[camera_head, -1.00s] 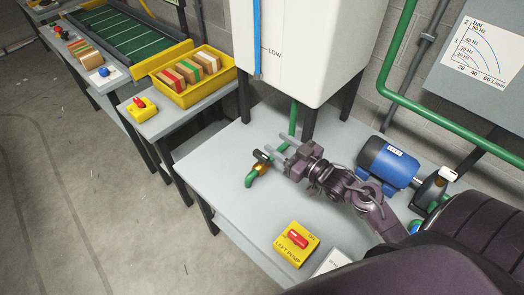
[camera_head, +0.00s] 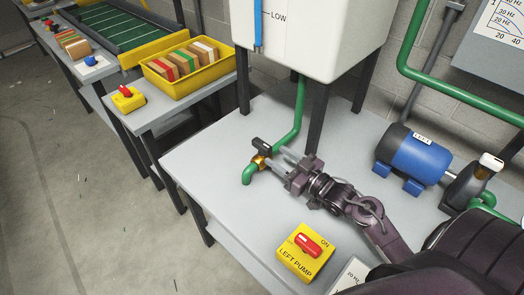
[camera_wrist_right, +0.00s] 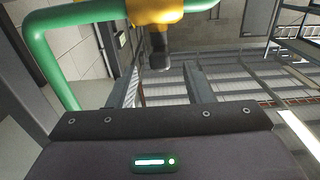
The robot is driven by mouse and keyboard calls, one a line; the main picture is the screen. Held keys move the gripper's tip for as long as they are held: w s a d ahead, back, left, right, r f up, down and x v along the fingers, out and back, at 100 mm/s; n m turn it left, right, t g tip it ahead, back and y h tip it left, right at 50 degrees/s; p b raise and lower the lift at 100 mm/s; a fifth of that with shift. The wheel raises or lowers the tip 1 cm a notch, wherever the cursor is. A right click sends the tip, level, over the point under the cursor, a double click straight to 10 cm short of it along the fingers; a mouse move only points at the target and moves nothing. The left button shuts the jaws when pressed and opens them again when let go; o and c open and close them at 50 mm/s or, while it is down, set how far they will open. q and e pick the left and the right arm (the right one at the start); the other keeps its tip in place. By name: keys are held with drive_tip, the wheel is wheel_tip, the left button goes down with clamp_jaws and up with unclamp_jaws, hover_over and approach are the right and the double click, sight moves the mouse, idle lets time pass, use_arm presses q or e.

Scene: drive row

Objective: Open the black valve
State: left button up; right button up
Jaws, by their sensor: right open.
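The black valve handle (camera_head: 262,144) sits on a brass valve body (camera_head: 261,161) in a green pipe that comes down from the white tank and ends in a downturned spout. My right gripper (camera_head: 276,157) is open just to the right of the valve, its fingers pointing at it. In the right wrist view the black handle (camera_wrist_right: 160,54) hangs below the yellow brass body (camera_wrist_right: 156,10), lined up with the gap between my open fingers (camera_wrist_right: 162,88). I cannot tell whether a finger touches it. My left gripper is not in view.
A yellow left pump box (camera_head: 306,254) with a red switch stands on the grey table (camera_head: 215,165) in front. A blue motor (camera_head: 412,152) stands at the right. The white tank (camera_head: 310,40) and its dark legs rise behind the valve. The table's left part is clear.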

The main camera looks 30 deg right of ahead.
sight(262, 145)
drive_tip(key=x, duration=0.7)
drive_tip(key=shift+w, duration=0.2)
drive_tip(key=shift+c, duration=0.2)
drive_tip(key=c, duration=0.9)
